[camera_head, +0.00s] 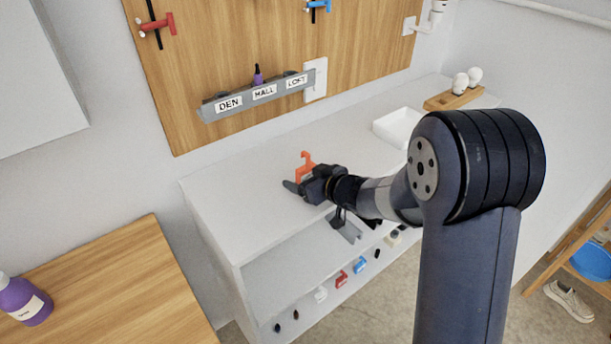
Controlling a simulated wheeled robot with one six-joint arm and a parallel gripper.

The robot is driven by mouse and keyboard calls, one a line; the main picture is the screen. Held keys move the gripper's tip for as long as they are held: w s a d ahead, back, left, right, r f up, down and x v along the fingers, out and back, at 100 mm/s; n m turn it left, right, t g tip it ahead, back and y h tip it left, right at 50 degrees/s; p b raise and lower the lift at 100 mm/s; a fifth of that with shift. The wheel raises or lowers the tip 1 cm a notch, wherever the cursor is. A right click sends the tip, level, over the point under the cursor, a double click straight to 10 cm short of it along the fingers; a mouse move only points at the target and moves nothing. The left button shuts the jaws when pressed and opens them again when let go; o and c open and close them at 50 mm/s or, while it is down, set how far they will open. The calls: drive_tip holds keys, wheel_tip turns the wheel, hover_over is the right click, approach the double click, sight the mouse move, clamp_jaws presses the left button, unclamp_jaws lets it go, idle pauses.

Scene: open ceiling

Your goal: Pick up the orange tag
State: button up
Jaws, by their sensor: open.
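The orange tag (305,165) stands on the white countertop, toward its left part. It is a small orange piece with a hooked top. My gripper (290,187) is low over the counter, right at the front of the tag in the picture. Its dark fingers are open and hide the tag's lower part. I cannot tell whether the fingers touch the tag or whether it lies between them.
A grey rail labelled DEN, HALL and LOFT (262,94) is on the wooden wall panel (230,40) behind. A white tray (392,127) and a wooden holder (453,98) stand to the right. Small coloured items, including a red one (341,279), sit on the shelf below.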

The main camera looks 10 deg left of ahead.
drive_tip(key=c, duration=1)
drive_tip(key=shift+c, duration=0.3)
drive_tip(key=shift+r, duration=0.15)
